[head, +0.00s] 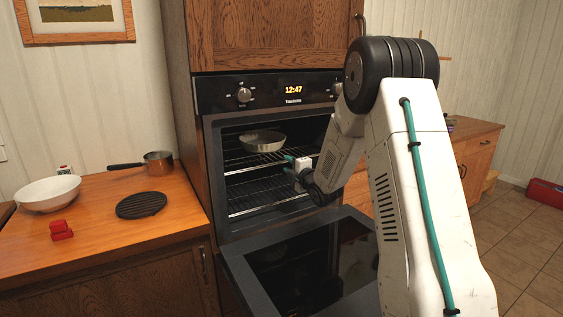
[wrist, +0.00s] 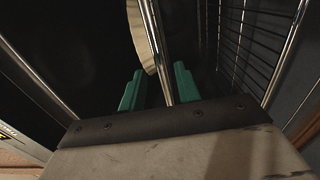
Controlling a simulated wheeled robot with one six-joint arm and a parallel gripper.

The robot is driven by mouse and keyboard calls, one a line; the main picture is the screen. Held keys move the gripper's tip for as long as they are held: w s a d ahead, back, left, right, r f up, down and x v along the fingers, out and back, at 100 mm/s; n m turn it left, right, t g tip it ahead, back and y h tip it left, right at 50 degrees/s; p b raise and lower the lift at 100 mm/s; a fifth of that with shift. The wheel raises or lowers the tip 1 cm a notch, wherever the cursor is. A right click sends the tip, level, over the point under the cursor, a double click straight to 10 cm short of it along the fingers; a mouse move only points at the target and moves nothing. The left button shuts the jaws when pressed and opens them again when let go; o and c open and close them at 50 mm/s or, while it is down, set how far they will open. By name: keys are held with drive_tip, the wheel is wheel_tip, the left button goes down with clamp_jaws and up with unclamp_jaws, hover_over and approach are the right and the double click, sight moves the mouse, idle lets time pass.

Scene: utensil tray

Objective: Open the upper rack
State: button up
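The oven (head: 208,170) stands with its door (head: 300,270) lowered. In the wrist view, a metal bar (wrist: 152,35) of the rack runs between the two green fingers of my gripper (wrist: 159,90). The fingers are apart, with space beside the bar, and do not appear to clamp it. The pan's pale edge (wrist: 138,35) shows beyond the fingers.
A lower rack (head: 262,196) lies below in the oven. The lowered door spreads out below my forearm. On the left, a wooden counter (head: 105,225) holds a white bowl (head: 48,193), a saucepan (head: 158,162), a black trivet (head: 141,205) and a red object (head: 61,230).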

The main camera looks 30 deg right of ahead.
sight(284, 162)
drive_tip(key=w, duration=0.5)
drive_tip(key=shift+w, duration=0.35)
clamp_jaws()
